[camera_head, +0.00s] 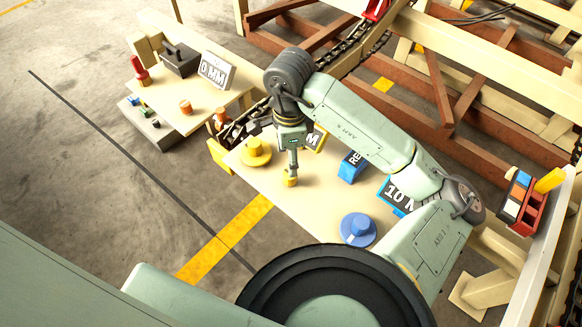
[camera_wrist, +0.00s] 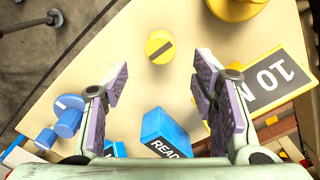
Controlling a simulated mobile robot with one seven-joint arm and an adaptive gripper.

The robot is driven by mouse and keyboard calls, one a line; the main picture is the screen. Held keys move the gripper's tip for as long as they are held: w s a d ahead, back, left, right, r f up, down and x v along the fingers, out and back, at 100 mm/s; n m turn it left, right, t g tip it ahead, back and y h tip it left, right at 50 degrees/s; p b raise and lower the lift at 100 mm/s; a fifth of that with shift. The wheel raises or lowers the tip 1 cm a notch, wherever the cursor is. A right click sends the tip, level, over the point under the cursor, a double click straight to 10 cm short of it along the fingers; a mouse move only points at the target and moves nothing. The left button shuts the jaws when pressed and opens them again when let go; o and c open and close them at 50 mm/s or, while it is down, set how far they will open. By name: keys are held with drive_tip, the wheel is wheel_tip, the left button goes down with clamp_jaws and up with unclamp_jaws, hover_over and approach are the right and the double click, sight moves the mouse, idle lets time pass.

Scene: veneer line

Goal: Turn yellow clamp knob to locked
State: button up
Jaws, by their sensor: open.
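Two yellow knobs are on the cream table (camera_head: 320,205); neither is labelled as the clamp. A small round yellow knob (camera_head: 290,180) is just below my gripper (camera_head: 292,168) in the head view. In the wrist view this knob (camera_wrist: 159,47) shows a dark bar across its top, lying diagonally, just beyond the fingertips of my gripper (camera_wrist: 159,83). My gripper is open and empty, with no visible contact. A larger yellow knob (camera_head: 256,153) stands to its left in the head view; part of it shows at the wrist view's top edge (camera_wrist: 235,8). I see no locked mark.
A blue block lettered "RE" (camera_head: 351,166), a blue-framed sign (camera_head: 397,195) and a large blue knob (camera_head: 357,230) stand to the right. The table between small knob and blue knob is clear.

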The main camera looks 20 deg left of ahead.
sight(289, 182)
wheel_tip(289, 182, down, 8)
drive_tip(key=shift+f+p, duration=0.15)
drive_tip(key=shift+p, duration=0.3)
drive_tip(key=shift+c, duration=0.2)
drive_tip(key=c, duration=1.1)
